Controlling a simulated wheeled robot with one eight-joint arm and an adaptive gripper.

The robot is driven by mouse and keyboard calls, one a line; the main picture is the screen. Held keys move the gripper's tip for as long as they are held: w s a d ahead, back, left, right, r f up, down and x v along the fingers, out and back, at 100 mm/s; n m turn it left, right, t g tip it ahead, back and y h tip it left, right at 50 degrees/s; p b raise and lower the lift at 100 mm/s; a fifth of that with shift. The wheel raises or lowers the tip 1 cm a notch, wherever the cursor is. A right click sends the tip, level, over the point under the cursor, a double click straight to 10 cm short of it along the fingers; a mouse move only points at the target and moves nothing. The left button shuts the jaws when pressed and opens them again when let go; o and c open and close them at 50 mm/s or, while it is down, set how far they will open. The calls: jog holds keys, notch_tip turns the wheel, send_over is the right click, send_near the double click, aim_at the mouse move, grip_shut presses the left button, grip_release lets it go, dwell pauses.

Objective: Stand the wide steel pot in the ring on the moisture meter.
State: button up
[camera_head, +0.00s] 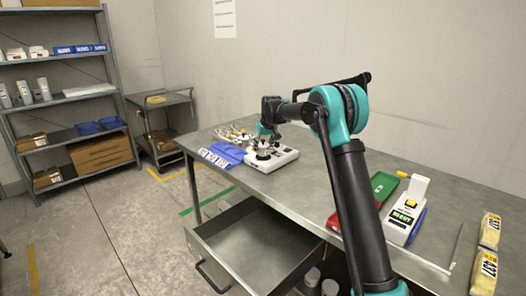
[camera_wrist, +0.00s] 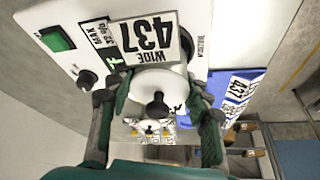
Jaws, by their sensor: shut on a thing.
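The moisture meter (camera_head: 284,157) is a white box near the table's far left edge. In the wrist view its white top (camera_wrist: 72,20) shows a green display, dark knobs and a label reading "WIDE 437". My gripper (camera_wrist: 158,112) is shut on the wide steel pot (camera_wrist: 150,82), a pale round body with a black knob, with one finger on each side. In the head view my gripper (camera_head: 266,133) is low over the meter. The pot and my fingers hide most of the ring, so I cannot tell whether the pot is seated.
Blue labelled holders (camera_head: 222,154) stand left of the meter, with small pale items behind. An open drawer (camera_head: 255,245) juts from the table front. A white device (camera_head: 405,210), a green tray (camera_head: 383,186) and yellow packs (camera_head: 490,230) are at right. The table's middle is clear.

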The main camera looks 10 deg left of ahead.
jog(key=shift+f, duration=0.8)
jog(key=o, duration=1.3)
jog(key=v, duration=1.2)
jog(key=shift+s, duration=0.1)
